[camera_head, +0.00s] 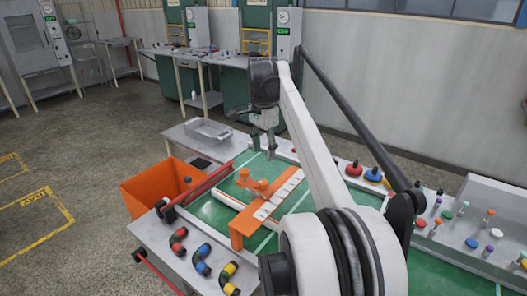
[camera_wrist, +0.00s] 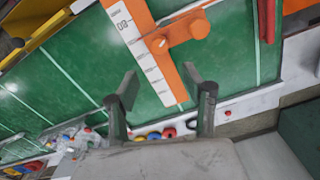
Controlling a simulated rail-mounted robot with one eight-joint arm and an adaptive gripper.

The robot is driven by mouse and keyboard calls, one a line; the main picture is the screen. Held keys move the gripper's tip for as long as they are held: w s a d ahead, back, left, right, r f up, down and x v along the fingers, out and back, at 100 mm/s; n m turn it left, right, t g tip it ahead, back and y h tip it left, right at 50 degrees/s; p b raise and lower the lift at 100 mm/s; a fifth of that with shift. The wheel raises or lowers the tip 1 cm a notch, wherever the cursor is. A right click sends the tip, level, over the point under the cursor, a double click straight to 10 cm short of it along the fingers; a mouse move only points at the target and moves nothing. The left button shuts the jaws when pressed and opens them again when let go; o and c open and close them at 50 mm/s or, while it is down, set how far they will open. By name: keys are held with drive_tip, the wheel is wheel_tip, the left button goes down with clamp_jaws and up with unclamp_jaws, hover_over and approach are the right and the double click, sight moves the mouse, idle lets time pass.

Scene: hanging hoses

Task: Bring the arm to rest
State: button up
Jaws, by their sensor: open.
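My gripper (camera_head: 264,150) hangs down at the end of my arm, above the back part of the green-topped workbench (camera_head: 212,212). In the wrist view its two fingers (camera_wrist: 160,88) stand apart with nothing between them. An orange fixture with a white ruler strip (camera_head: 262,200) lies on the bench, in front of and below the gripper. The fixture, with its orange knob and lever (camera_wrist: 186,32), also shows in the wrist view beyond the fingers. No contact between the gripper and anything shows.
An orange bin (camera_head: 150,190) stands at the bench's left side, next to a red bar (camera_head: 205,182). Several black elbow fittings with coloured bands (camera_head: 201,252) lie at the front left. Red and blue round parts (camera_head: 373,174) and coloured pegs (camera_head: 487,252) stand at right. A grey tray (camera_head: 208,130) sits behind.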

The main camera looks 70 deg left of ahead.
idle(0.3)
drive_tip(key=w+d+r+m+t+b, duration=0.1)
drive_tip(key=w+d+r, duration=0.3)
drive_tip(key=w+d, duration=0.75)
drive_tip(key=w+d+r+t+b, duration=0.1)
drive_tip(key=w+d+r, duration=0.4)
drive_tip(key=w+d, duration=0.65)
drive_tip(key=w+d+r, duration=0.1)
drive_tip(key=w+d, duration=0.3)
drive_tip(key=d, duration=0.4)
drive_tip(key=w+d+r+m+t+b, duration=0.1)
drive_tip(key=w+d, duration=0.3)
drive_tip(key=d, duration=0.5)
drive_tip(key=w+d+r, duration=0.2)
drive_tip(key=w+d, duration=0.2)
drive_tip(key=d, duration=0.4)
drive_tip(key=s+d+t+p, duration=0.1)
drive_tip(key=s+d, duration=0.4)
drive_tip(key=d, duration=0.7)
drive_tip(key=s+d+t+p, duration=0.1)
drive_tip(key=s+d, duration=0.3)
drive_tip(key=d, duration=0.9)
drive_tip(key=s+d+f+t, duration=0.1)
drive_tip(key=s+d+f, duration=0.5)
drive_tip(key=s+d, duration=0.1)
drive_tip(key=s+d+f+m+t+p, duration=0.1)
drive_tip(key=s+d+f, duration=0.5)
drive_tip(key=s, duration=0.3)
drive_tip(key=shift+s+d, duration=0.2)
drive_tip(key=shift+d, duration=0.65)
